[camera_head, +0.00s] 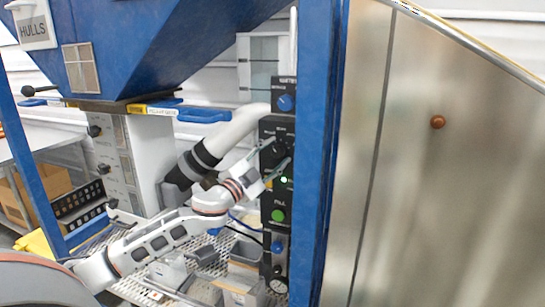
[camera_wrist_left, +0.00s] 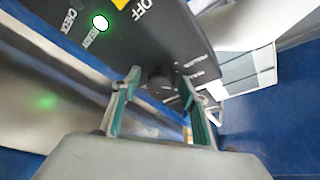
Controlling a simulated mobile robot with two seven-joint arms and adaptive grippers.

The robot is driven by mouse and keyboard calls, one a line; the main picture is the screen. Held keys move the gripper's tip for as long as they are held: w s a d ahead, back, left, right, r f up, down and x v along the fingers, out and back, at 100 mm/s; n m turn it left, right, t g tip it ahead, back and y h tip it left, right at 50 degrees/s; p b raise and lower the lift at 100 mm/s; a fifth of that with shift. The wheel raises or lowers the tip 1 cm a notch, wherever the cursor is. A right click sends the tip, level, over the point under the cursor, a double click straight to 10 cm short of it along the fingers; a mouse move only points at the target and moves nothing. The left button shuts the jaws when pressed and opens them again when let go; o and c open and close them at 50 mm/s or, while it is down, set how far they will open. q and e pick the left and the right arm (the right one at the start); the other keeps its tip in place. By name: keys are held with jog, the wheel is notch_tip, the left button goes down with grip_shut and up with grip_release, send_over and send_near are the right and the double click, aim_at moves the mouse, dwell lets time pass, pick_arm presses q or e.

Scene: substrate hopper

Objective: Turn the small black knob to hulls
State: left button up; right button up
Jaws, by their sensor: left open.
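The small black knob (camera_wrist_left: 160,76) sits on a dark panel face in the left wrist view, between my left gripper's fingertips (camera_wrist_left: 161,88). The two green-padded fingers are apart, one on each side of it; whether either touches it I cannot tell. In the head view my left gripper (camera_head: 277,154) reaches the dark control box (camera_head: 272,126) on the blue post from the left, and its fingers largely hide the knob there. The labels around the knob are too small or slanted to read. My right gripper is not in view.
A lit green lamp (camera_head: 284,180) is just below the fingers. A green button (camera_head: 278,215) and blue knobs (camera_head: 285,103) share the column on the blue post (camera_head: 313,200). The blue hopper (camera_head: 150,45) carries a HULLS sign (camera_head: 34,31). A steel panel (camera_head: 460,180) fills the right.

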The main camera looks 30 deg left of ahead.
pick_arm(q)
jog(key=shift+s, duration=0.15)
jog(key=v, duration=1.1)
jog(key=shift+s, duration=0.4)
jog(key=shift+a+f, duration=0.1)
jog(key=shift+f, duration=0.05)
jog(key=s+d+f+n+g, duration=0.2)
jog(key=f, duration=0.8)
jog(key=s+d+f+n+g+y, duration=0.1)
jog(key=s+d+f+g, duration=0.15)
jog(key=f, duration=0.75)
jog(key=s+d+f+n+g, duration=0.1)
jog(key=s+f+n, duration=0.1)
jog(key=f, duration=0.8)
jog(key=s+d+f+n+g+h, duration=0.1)
jog(key=s+d+f+g, duration=0.4)
jog(key=s+d+f, duration=1.1)
notch_tip(320, 180, down, 4)
jog(key=shift+s+d+r+n+h, duration=0.2)
jog(key=shift+n+h, duration=0.1)
jog(key=shift+n, duration=0.5)
